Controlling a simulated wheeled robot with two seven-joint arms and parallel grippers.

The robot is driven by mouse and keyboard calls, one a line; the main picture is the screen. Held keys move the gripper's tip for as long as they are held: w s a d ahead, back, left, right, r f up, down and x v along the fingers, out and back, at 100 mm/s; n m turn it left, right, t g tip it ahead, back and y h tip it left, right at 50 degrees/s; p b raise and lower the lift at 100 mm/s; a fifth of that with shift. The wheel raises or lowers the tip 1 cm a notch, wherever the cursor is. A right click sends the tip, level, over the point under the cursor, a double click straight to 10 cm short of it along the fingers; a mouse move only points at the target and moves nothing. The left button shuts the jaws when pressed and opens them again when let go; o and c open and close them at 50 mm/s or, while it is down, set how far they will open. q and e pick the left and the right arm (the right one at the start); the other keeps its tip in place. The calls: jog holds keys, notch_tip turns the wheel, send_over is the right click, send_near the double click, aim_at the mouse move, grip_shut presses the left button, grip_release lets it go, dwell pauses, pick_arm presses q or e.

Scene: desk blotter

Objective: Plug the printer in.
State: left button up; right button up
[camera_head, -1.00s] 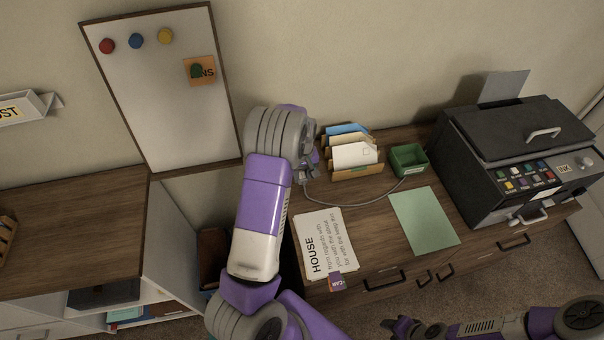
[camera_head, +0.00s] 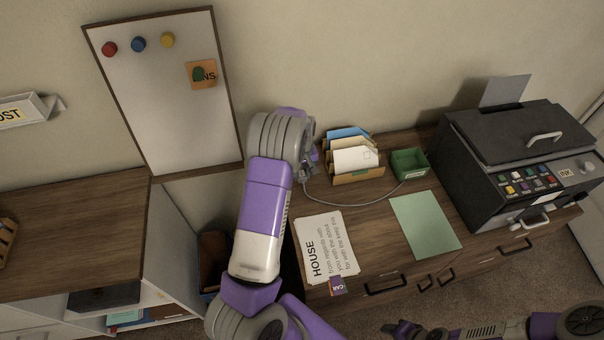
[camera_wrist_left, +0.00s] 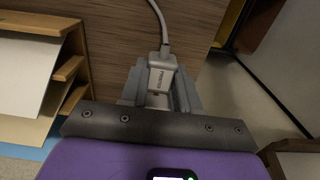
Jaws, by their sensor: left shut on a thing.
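The printer (camera_head: 500,150) stands at the right end of the wooden desk. A grey cable (camera_head: 350,204) runs across the desk from near the printer to my left gripper (camera_head: 312,160). My left arm hides much of this area in the head view. No wall socket can be made out. My right gripper (camera_head: 405,330) is low at the bottom edge, away from the desk top; its jaws are too small to judge.
A letter holder (camera_head: 357,177) with envelopes and a green box (camera_head: 409,163) stand near the plug. Printed sheets (camera_head: 326,245) and a green sheet (camera_head: 425,222) lie on the desk. A whiteboard (camera_head: 170,110) leans at the wall. A gap separates the desk from the left cabinet (camera_head: 75,220).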

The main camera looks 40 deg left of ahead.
aim_at(301, 171)
pick_arm(q)
jog(key=shift+w+a, duration=0.25)
jog(key=shift+a, duration=0.05)
jog(key=o, duration=1.1)
notch_tip(301, 171, up, 8)
jog(key=shift+f+p, duration=0.2)
jog(key=shift+p, duration=0.8)
